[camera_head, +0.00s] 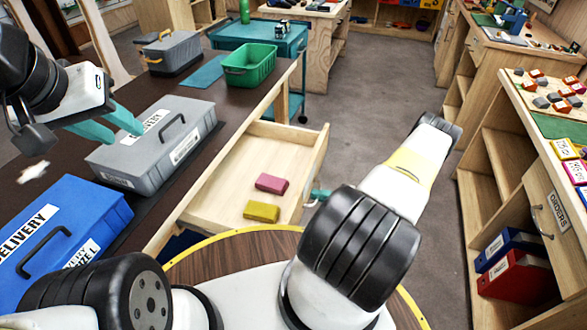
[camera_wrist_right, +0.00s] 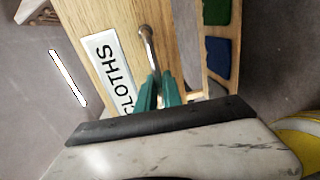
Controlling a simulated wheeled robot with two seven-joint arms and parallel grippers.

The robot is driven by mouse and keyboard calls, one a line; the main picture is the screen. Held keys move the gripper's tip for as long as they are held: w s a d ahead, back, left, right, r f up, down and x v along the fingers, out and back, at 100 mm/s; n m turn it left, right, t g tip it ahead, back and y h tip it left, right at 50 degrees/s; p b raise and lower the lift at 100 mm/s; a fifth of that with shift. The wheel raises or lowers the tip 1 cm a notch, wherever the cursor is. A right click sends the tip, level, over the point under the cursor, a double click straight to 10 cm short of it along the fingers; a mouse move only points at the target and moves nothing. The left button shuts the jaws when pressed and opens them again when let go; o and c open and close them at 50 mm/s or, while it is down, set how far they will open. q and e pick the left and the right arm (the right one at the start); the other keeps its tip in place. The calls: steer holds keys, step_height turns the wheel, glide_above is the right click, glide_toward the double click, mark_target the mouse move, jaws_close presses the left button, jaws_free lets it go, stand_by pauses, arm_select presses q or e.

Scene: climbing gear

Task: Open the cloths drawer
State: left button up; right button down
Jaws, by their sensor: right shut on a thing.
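The cloths drawer (camera_head: 225,190) is pulled out from the dark-topped bench in the head view. A pink cloth (camera_head: 271,183) and a yellow cloth (camera_head: 261,211) lie inside it. In the right wrist view its wooden front (camera_wrist_right: 105,22) carries a label (camera_wrist_right: 112,75) reading CLOTHS and a metal bar handle (camera_wrist_right: 147,38). My right gripper (camera_wrist_right: 158,90) is shut on the handle's near end. In the head view, the teal fingers of my right gripper (camera_head: 318,194) show at the drawer front, partly hidden by my arm. My left gripper (camera_head: 116,128) is open, with fingers apart, over a grey case.
The grey case (camera_head: 190,130) and a blue DELIVERY case (camera_head: 90,208) stand on the bench (camera_head: 245,75). A green bin (camera_head: 249,65) and another grey case (camera_head: 172,52) are further back. The floor (camera_head: 375,90) between is clear.

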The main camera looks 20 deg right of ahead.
steer(key=shift+s+d, duration=0.45)
steer(key=shift+d, duration=0.15)
steer(key=c, duration=1.5)
jaws_free()
steer(key=f+v, duration=0.1)
steer(key=v, duration=0.6)
steer(key=shift+s+d+r, duration=0.2)
steer(key=shift+d+r, duration=0.15)
steer(key=shift+r, duration=0.15)
